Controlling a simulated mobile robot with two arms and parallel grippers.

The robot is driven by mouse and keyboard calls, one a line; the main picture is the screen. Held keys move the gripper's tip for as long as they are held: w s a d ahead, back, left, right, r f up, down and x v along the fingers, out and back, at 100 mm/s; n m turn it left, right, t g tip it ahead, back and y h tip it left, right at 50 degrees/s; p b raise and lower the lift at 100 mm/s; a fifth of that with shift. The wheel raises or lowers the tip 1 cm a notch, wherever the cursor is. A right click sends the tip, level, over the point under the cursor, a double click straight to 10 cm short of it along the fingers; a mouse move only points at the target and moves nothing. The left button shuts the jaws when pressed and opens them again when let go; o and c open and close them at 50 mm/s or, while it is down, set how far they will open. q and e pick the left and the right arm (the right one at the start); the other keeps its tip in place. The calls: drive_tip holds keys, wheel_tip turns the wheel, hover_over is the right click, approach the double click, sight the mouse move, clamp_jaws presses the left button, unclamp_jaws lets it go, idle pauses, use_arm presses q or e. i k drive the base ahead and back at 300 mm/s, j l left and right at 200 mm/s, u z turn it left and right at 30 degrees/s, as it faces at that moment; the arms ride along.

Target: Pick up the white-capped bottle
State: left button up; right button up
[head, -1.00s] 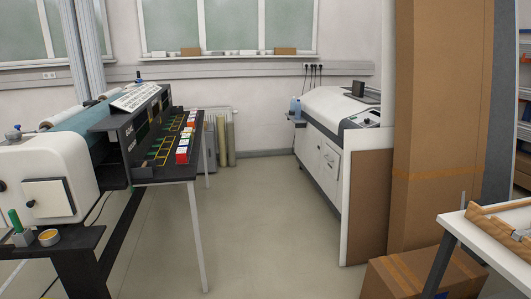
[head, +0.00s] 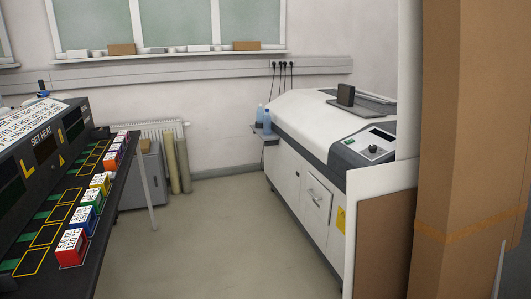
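Two small bluish bottles stand side by side on a small grey shelf (head: 268,137) at the left end of the white machine. The right bottle (head: 267,121) looks a little nearer than the left bottle (head: 259,114). They are too small in the head view to tell their cap colours for sure. Neither of my grippers is in view.
The white machine (head: 325,140) stands along the right, with a cardboard box column (head: 460,130) nearer. A dark rack with coloured boxes (head: 72,247) fills the left. Rolls (head: 177,162) and a grey cabinet (head: 143,180) stand at the back. The floor (head: 205,245) between is clear.

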sight(260, 113)
drive_tip(key=i+u, duration=0.15)
drive_tip(key=i, duration=0.5)
drive_tip(key=i+u, duration=0.15)
drive_tip(key=i, duration=0.5)
drive_tip(key=i+l+u, duration=0.15)
drive_tip(key=i, duration=0.55)
drive_tip(key=i+l+u, duration=0.15)
drive_tip(key=i, duration=0.5)
drive_tip(key=i+z, duration=0.1)
drive_tip(key=i, duration=1.1)
drive_tip(key=i+j+z, duration=0.1)
drive_tip(key=i, duration=1.05)
drive_tip(key=i+u, duration=0.35)
drive_tip(key=i, duration=0.3)
drive_tip(key=i+l+u, duration=0.15)
drive_tip(key=i+u, duration=0.15)
drive_tip(key=i, duration=0.35)
drive_tip(key=i+j+z, duration=0.2)
drive_tip(key=i+z, duration=0.2)
drive_tip(key=i+j+z, duration=0.4)
